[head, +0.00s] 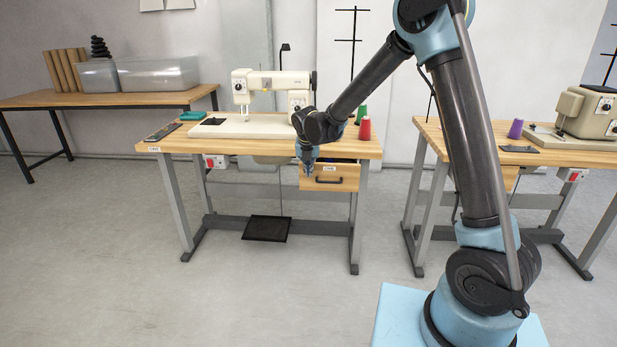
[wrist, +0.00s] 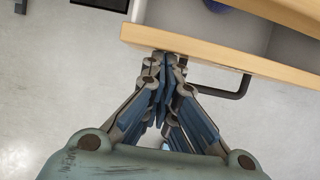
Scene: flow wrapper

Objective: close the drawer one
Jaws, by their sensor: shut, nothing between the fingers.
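Drawer one (head: 312,184) is a wooden drawer with a label and a dark bar handle (head: 337,181), under the right side of the sewing table. In the wrist view, its wooden front (wrist: 200,48) shows from above, and its light interior (wrist: 272,38) is visible, so it stands open. A blue thing (wrist: 216,5) lies partly in view inside. My gripper (head: 308,172) is shut and empty, pointing at the outer face of the front, left of the handle (wrist: 240,88). Its fingertips (wrist: 164,60) are at or very near the front; contact cannot be told.
A cream sewing machine (head: 262,88) stands on the wooden table (head: 225,142), with red (head: 365,128) and green (head: 361,113) thread cones at its right. A dark pedal (head: 267,228) is below. Another sewing table (head: 560,157) stands right. The floor in front is clear.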

